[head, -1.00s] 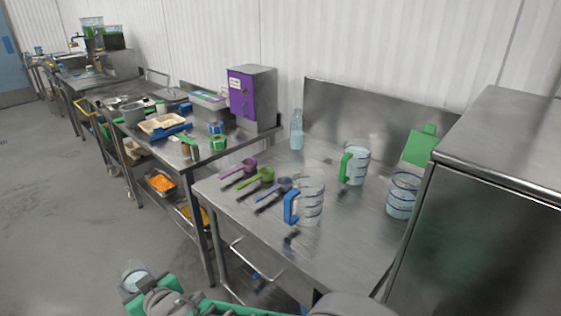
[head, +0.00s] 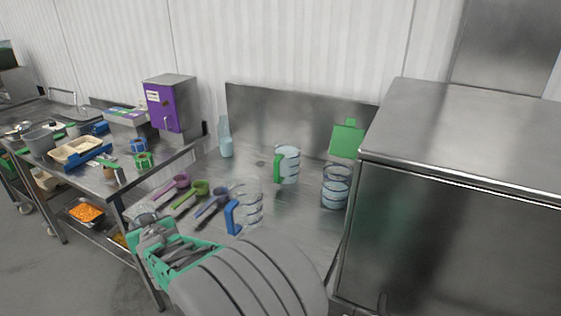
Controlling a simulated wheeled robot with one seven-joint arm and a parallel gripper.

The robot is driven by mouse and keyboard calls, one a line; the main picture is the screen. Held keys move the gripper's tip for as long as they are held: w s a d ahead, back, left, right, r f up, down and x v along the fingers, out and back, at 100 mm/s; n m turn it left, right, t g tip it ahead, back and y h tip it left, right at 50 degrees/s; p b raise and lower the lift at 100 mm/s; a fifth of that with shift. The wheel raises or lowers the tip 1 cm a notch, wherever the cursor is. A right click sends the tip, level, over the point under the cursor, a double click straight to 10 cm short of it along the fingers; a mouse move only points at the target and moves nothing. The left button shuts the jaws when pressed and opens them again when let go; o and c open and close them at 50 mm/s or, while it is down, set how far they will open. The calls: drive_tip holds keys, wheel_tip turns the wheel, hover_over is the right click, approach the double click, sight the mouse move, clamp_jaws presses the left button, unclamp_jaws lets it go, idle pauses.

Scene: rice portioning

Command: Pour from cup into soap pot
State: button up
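My gripper (head: 150,232) is at the lower left, above the front left edge of the steel table. A clear cup (head: 143,211) shows at its end, partly hidden by the fingers; its contents cannot be made out. On the table stand a measuring jug with a blue handle (head: 248,206), a jug with a green handle (head: 288,164) and a clear container with bluish contents (head: 336,188). A clear bottle with pale blue liquid (head: 226,138) stands at the back left. I cannot tell which one is the soap pot.
Purple (head: 171,187), green (head: 190,193) and blue (head: 212,203) scoops lie on the table. A green board (head: 347,139) leans at the back. A large steel cabinet (head: 460,230) blocks the right. A purple-fronted dispenser (head: 165,107) stands on the left bench.

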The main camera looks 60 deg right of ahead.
drive_tip(key=w+d+r+m+g+h+p, duration=0.1)
drive_tip(key=d+r+m+g+h+p, duration=0.2)
drive_tip(key=d, duration=0.9)
drive_tip(key=d+r+m+g+h+p, duration=0.1)
drive_tip(key=d+r+m+h, duration=0.2)
drive_tip(key=d, duration=0.8)
drive_tip(key=w+d+r+m+g+h+p, duration=0.15)
drive_tip(key=d+r, duration=0.35)
drive_tip(key=d, duration=0.7)
drive_tip(key=s+d+m+g+h+p, duration=0.1)
drive_tip(key=s+d+m+g+p, duration=0.4)
drive_tip(key=s+d, duration=1.6)
drive_tip(key=d+m+g, duration=0.2)
drive_tip(key=m+g, duration=0.2)
drive_tip(key=g, duration=0.1)
drive_tip(key=shift+d+p, duration=0.15)
drive_tip(key=shift+p, duration=0.2)
drive_tip(key=shift+r+m+h, duration=0.2)
drive_tip(key=shift+m+h, duration=0.05)
drive_tip(key=shift+h, duration=0.1)
